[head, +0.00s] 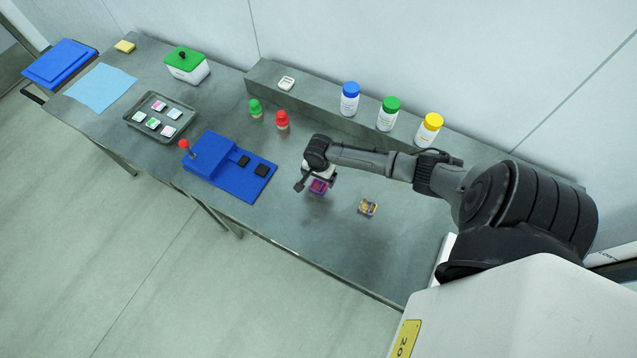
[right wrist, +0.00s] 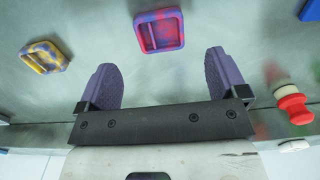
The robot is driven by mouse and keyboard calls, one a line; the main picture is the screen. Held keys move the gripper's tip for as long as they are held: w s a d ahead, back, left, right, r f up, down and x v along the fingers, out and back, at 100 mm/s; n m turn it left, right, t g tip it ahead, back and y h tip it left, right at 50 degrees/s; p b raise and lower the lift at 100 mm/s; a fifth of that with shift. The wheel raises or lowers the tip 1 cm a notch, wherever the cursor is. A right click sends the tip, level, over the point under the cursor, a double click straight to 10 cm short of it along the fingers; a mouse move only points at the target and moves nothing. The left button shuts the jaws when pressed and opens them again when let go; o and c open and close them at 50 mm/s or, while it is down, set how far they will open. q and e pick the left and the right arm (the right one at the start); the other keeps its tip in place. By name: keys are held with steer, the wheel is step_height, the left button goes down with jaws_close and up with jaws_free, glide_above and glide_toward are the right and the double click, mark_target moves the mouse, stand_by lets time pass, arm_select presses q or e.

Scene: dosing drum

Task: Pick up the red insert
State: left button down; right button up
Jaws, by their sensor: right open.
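A small square piece, red-pink inside with a purple rim, is the likely red insert (head: 318,188). It lies on the grey bench, and in the right wrist view (right wrist: 162,32) it sits beyond the fingertips, roughly centred between them. My right gripper (right wrist: 159,62) is open and empty, with its purple fingers spread apart. In the head view the right gripper (head: 319,174) hangs over the piece and partly covers it. A similar yellow piece with purple-grey patches (head: 368,207) lies to its right; it also shows in the right wrist view (right wrist: 45,57). My left gripper is not in view.
A blue fixture (head: 225,183) with a red-knobbed lever stands left of the gripper. White bottles with coloured lids line the rear ledge (head: 315,100). The front right of the bench is clear.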

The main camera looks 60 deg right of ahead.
mark_target(319, 187)
steer(key=shift+a+f, duration=0.1)
steer(key=shift+f, duration=2.95)
steer(key=c, duration=1)
steer(key=shift+r, duration=0.1)
step_height(319, 187, up, 4)
steer(key=shift+r, duration=0.1)
steer(key=s+a+r, duration=0.4)
steer(key=a+r, duration=0.2)
steer(key=a, duration=0.4)
steer(key=shift+s+a+r+p, duration=0.2)
steer(key=shift+a+r+p, duration=0.15)
steer(key=shift+a+p, duration=0.1)
